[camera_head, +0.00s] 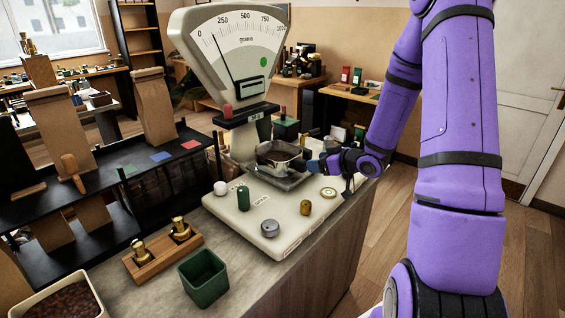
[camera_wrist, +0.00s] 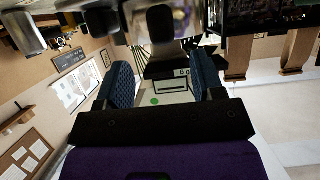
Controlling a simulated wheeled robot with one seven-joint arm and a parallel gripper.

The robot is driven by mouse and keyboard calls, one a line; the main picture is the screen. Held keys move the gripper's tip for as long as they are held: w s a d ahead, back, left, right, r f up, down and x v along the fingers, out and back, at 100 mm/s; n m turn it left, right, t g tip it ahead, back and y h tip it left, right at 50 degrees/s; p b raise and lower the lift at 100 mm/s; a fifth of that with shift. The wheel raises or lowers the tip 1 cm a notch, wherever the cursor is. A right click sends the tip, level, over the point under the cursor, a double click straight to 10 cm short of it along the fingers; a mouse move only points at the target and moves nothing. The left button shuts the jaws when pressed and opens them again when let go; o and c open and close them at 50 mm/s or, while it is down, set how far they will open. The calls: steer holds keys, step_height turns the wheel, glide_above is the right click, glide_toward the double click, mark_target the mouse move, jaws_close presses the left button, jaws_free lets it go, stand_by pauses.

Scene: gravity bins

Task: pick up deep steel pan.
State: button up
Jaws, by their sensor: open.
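The deep steel pan (camera_head: 279,157) appears to be the metal pan with dark contents on the scale, above a shallow metal tray (camera_head: 270,178). My gripper (camera_head: 312,164) is at the pan's right side in the head view, close to its rim; I cannot tell whether they touch. In the wrist view my gripper (camera_wrist: 164,84) shows two dark blue padded fingers set wide apart. The scale's label and green dot lie beyond them. I cannot make out the pan clearly in the wrist view.
The white scale (camera_head: 232,48) rises behind the pan. A green cylinder (camera_head: 243,198), a grey weight (camera_head: 270,229) and a brass weight (camera_head: 305,207) stand on its base. A green bin (camera_head: 203,277) and a wooden weight block (camera_head: 163,250) sit on the counter in front.

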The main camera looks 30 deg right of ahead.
mark_target(303, 160)
steer(key=shift+f+x, duration=0.15)
steer(key=shift+x, duration=1.6)
steer(key=shift+f+x, duration=0.15)
steer(key=shift+x, duration=1.6)
steer(key=shift+s+a, duration=0.15)
steer(key=shift+s, duration=0.1)
jaws_close()
steer(key=shift+r, duration=0.2)
steer(key=shift+r, duration=1.5)
steer(key=s+d, duration=0.3)
steer(key=s, duration=0.5)
steer(key=s+d, duration=0.3)
steer(key=s, duration=0.6)
